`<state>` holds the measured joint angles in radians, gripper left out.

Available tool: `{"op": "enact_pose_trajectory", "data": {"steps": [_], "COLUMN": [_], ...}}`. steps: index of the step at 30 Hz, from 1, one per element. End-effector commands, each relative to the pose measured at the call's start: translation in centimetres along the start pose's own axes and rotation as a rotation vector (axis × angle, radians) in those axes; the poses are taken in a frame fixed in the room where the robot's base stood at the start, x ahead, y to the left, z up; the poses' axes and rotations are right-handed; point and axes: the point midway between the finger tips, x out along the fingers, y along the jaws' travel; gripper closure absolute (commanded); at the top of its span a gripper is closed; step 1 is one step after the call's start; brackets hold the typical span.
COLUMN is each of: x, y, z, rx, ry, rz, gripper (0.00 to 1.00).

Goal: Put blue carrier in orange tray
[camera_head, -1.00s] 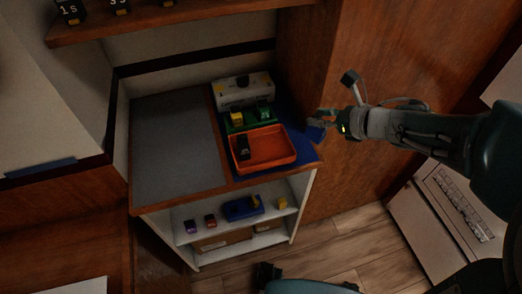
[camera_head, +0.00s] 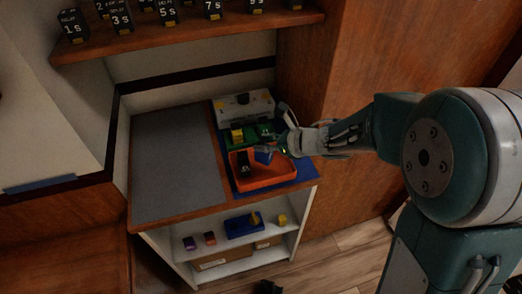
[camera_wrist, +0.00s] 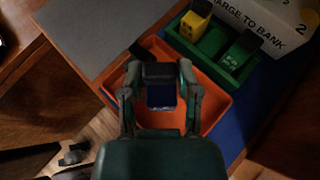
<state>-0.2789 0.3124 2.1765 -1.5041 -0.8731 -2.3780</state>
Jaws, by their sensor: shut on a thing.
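My gripper (camera_head: 272,150) is shut on a small blue block-like thing, which I take for the blue carrier (camera_head: 263,156). It holds the carrier over the right part of the orange tray (camera_head: 262,186). In the wrist view, the carrier (camera_wrist: 161,95) shows dark blue between the fingers of my gripper (camera_wrist: 160,82), with the orange tray (camera_wrist: 216,104) behind and below. I cannot tell whether the carrier touches the tray floor. A black block (camera_head: 243,169) stands in the tray's left part.
A white box (camera_head: 240,108) stands behind that. A grey mat (camera_head: 178,160) at left is clear. The shelf below bears a blue holder (camera_head: 244,228) and small blocks.

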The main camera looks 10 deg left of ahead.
Motion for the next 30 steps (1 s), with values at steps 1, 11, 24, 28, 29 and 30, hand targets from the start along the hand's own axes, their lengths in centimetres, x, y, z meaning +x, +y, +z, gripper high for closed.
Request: {"op": "enact_pose_trajectory", "data": {"steps": [1, 11, 24, 28, 29, 30], "x": [0.6, 3.0, 3.3, 3.3, 3.3, 3.3], "y": [-0.1, -0.4, -0.4, -0.4, -0.4, -0.4], "z": [-0.2, -3.0, -3.6, -3.5, -3.5, -3.5], "rx": [0.001, 0.002, 0.0, -0.001, -0.001, -0.001], "ry": [-0.001, 0.0, -0.001, -0.001, -0.001, -0.001], "rz": [0.0, 0.001, -0.001, -0.001, -0.001, -0.001], "gripper": [1.0, 1.0, 0.45, 0.24, 0.24, 0.24]}}
